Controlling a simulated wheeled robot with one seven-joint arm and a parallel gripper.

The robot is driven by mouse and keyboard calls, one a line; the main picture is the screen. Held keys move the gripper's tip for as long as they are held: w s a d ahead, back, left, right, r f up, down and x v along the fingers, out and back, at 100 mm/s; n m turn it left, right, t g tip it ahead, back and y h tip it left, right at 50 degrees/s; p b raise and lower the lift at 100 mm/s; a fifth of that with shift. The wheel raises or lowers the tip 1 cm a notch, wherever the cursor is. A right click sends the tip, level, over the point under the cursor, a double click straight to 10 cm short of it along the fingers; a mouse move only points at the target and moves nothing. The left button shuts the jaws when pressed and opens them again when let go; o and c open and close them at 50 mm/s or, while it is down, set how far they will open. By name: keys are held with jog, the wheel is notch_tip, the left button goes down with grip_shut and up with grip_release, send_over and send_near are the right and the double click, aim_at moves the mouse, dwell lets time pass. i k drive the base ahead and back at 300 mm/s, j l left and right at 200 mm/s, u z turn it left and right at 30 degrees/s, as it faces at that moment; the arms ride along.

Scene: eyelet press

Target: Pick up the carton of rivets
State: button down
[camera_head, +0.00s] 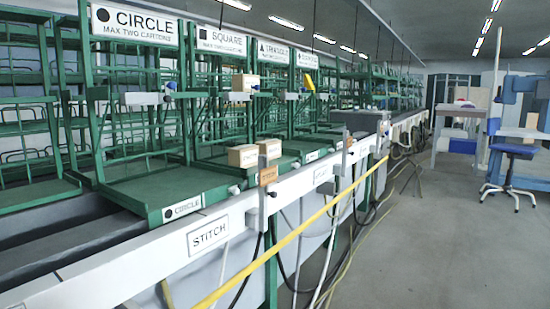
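Two small tan cartons stand close together on a green shelf beside the white rail, near the picture's middle. The nearer carton (242,156) is on the left and the other carton (270,149) is just to its right. A third tan carton (245,82) sits higher up, in front of the green rack near the SQUARE sign. No readable label shows which carton holds rivets. My gripper is not in view.
A white rail (110,266) with a STITCH sign (208,235) and a yellow bar (300,229) run along the racks. A green CIRCLE shelf (165,187) is empty. Cables hang below the rail. Grey floor (440,250) is clear at right, before a blue stool (512,150).

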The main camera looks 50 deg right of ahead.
aim_at(244, 156)
jog(key=z, duration=1.25)
